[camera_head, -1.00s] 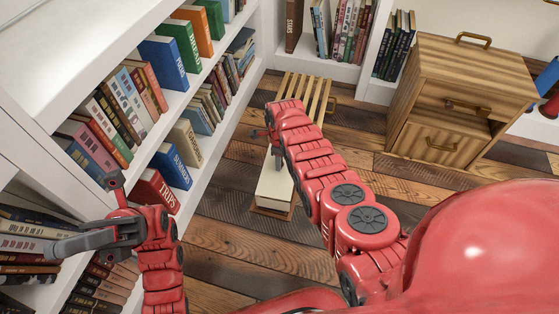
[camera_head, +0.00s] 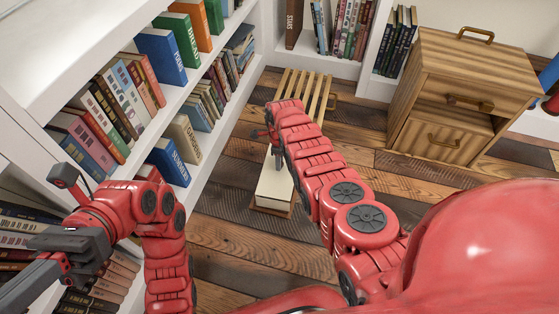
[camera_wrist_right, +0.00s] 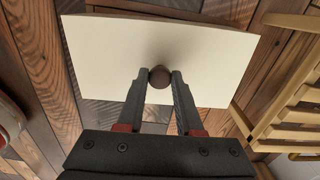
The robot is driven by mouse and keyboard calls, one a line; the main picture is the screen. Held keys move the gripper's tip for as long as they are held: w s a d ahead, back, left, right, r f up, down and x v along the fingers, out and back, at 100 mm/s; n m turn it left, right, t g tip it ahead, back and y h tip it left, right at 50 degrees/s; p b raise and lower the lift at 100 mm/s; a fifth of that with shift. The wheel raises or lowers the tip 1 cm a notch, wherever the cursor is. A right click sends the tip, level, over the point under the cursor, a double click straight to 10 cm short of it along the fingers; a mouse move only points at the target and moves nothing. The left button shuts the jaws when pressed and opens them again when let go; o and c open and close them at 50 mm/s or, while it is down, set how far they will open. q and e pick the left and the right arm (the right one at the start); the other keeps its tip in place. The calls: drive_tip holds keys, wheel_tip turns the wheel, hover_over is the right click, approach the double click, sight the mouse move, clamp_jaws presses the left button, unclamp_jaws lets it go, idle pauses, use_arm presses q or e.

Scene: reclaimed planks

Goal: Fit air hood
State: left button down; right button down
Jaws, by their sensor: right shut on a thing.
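A pale, cream-white box-like piece (camera_head: 273,187), which looks like the hood, is low near the floor in the middle of the head view. A brown wooden edge (camera_head: 271,211) shows under its near end. In the right wrist view its flat face (camera_wrist_right: 100,60) carries a round dark brown knob (camera_wrist_right: 160,77). My right gripper (camera_wrist_right: 161,78) is shut on this knob, one finger on each side. In the head view my right gripper (camera_head: 276,150) is partly hidden by its own arm. My left gripper (camera_head: 40,262) is at the lower left by the shelves; its finger gap is unclear.
A slatted wooden piece (camera_head: 300,88) stands just beyond the white piece. White bookshelves (camera_head: 228,135) full of books run along the left. A striped wooden cabinet (camera_head: 440,100) stands at the right.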

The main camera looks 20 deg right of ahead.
idle(0.4)
drive_tip(key=shift+c, duration=2.4)
unclamp_jaws()
